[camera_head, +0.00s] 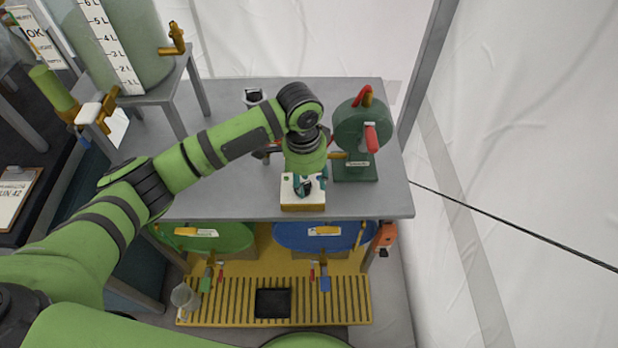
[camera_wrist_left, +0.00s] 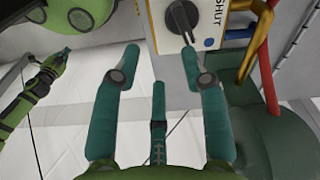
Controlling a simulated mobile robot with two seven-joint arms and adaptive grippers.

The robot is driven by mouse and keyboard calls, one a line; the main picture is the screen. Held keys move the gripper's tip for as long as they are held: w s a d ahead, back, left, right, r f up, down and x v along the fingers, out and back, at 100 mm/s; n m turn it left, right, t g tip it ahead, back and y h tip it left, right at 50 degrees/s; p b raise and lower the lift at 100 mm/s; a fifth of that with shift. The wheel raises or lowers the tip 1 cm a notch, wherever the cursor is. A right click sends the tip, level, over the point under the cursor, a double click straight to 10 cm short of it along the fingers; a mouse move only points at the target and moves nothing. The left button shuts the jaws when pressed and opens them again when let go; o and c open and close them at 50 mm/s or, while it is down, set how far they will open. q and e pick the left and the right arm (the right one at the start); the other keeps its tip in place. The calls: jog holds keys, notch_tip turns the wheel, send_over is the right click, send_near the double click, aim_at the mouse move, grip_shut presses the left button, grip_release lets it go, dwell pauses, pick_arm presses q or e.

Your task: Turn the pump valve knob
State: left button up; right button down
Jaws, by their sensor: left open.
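The valve box (camera_head: 303,205), white above and yellow below, stands near the front edge of the grey table. In the left wrist view its white face (camera_wrist_left: 212,22) shows at the top, with the word SHUT beside a dark round knob (camera_wrist_left: 184,17). My left gripper (camera_head: 303,186) is at the box in the head view. In the left wrist view my left gripper (camera_wrist_left: 160,62) has its teal fingers spread, with nothing between them. The knob lies beyond the fingertips, nearer the right finger. My right gripper (camera_wrist_left: 52,62) seems to show small at the left; its fingers are unclear.
A green pump (camera_head: 362,130) with a red handle stands right of the box. Red and yellow pipes (camera_wrist_left: 262,40) run beside the box. A tank (camera_head: 130,45) with a litre scale is at upper left. Green and blue drums (camera_head: 285,237) lie under the table (camera_head: 235,205).

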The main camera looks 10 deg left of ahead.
pick_arm(q)
jog(key=shift+w+a+r+y, duration=0.5)
jog(key=shift+w+a+r, duration=0.4)
jog(key=shift+w+r, duration=0.2)
jog(key=shift+f+p, duration=0.45)
jog(key=shift+f, duration=2.9)
grip_shut()
